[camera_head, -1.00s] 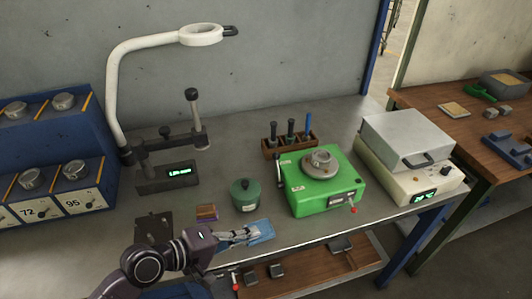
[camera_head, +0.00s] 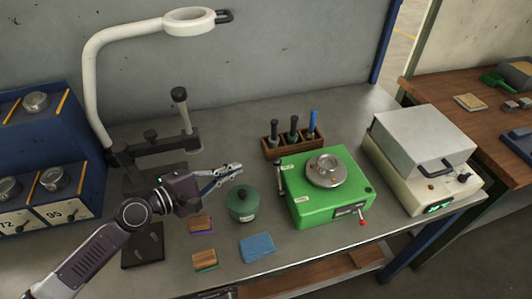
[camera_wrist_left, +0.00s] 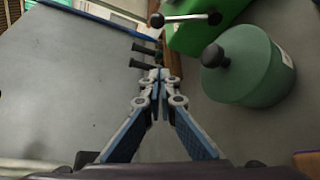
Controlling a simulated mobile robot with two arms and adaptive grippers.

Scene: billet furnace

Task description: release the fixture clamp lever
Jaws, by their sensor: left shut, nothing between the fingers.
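A green machine (camera_head: 330,205) with a round metal piece (camera_head: 326,170) on top stands right of centre on the bench. A lever with a black knob (camera_head: 279,163) is at its left side; a bar with black knobs (camera_wrist_left: 186,18) shows beside the green body in the left wrist view. A red-tipped lever (camera_head: 362,221) sticks out of its front. I cannot tell which is the fixture clamp lever. My left gripper (camera_head: 239,168) is shut and empty, left of the machine and just behind the green pot. Its fingertips (camera_wrist_left: 158,76) meet below the knobbed bar in the wrist view.
The green lidded pot (camera_head: 243,204) stands close to my left gripper. A wooden rack of tools (camera_head: 291,145) stands behind. A blue sponge (camera_head: 257,248) and brushes (camera_head: 202,224) lie in front. A magnifier lamp (camera_head: 95,90) is at left, a white heater box (camera_head: 420,180) at right.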

